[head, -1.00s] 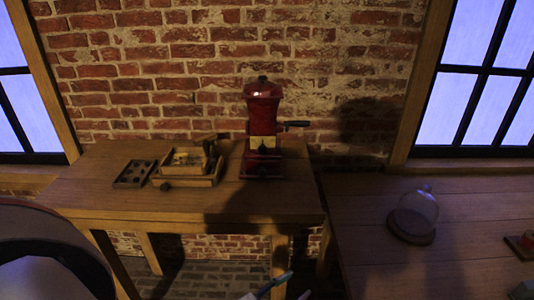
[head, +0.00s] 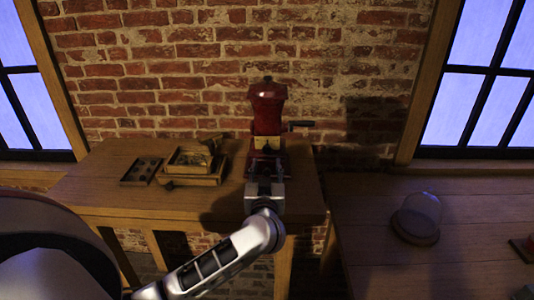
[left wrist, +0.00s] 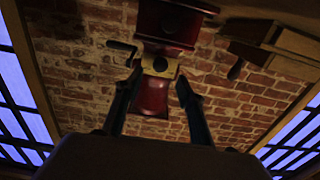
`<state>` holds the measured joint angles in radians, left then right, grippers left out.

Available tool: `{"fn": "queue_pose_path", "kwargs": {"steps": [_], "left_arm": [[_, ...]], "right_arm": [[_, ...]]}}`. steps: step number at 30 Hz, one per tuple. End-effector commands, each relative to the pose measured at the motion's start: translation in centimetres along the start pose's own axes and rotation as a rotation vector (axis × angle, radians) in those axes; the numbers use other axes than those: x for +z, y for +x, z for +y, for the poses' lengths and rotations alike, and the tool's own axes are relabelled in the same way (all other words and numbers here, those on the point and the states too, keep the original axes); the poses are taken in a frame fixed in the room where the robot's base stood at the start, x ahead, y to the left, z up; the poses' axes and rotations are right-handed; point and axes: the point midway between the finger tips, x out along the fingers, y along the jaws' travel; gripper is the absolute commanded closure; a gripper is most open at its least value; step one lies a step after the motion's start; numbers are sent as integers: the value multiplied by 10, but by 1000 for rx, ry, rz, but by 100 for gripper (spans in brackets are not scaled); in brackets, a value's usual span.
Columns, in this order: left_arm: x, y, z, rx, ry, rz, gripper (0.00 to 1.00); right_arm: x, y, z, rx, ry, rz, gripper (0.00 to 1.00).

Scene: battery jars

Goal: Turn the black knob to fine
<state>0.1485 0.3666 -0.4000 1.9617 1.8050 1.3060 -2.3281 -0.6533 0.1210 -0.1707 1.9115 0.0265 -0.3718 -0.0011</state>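The red grinder (head: 267,103) stands upright at the back of the wooden table, with a pale plate (head: 264,142) on its lower front. In the left wrist view, which looks upside down, the black knob (left wrist: 160,64) sits on the pale plate (left wrist: 152,72). In the head view I cannot make out the knob clearly. My left gripper (head: 266,163) is raised in front of the grinder's lower part. Its two fingers (left wrist: 158,82) are open, one on either side of the knob in the left wrist view, with nothing between them gripped. My right gripper is out of view.
The grinder's crank handle (head: 301,124) sticks out to the right. A wooden box (head: 190,160) in a tray and a dark holed block (head: 141,171) lie to the left. A glass dome (head: 420,210) stands on the right table. The brick wall (head: 200,80) is close behind.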

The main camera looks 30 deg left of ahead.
Motion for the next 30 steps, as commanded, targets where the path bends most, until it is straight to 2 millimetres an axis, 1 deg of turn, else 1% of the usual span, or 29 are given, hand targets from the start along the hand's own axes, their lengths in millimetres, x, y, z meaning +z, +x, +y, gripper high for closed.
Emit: {"fn": "queue_pose_path", "kwargs": {"steps": [5,12,16,21,28,29,30], "left_arm": [[1,17,0,-3,7,-7,61],[1,54,-1,-4,5,-6,61],[1,68,0,-2,5,-6,61],[1,77,0,-1,3,-6,61],[1,78,0,-1,4,-7,61],[2,78,0,-1,4,-7,64],[2,78,0,-1,4,-6,74]], "right_arm": [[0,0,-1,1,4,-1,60],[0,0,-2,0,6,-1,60],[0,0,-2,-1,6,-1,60],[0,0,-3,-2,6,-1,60],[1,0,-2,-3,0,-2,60],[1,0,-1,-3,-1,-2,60],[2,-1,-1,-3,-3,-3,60]]}}
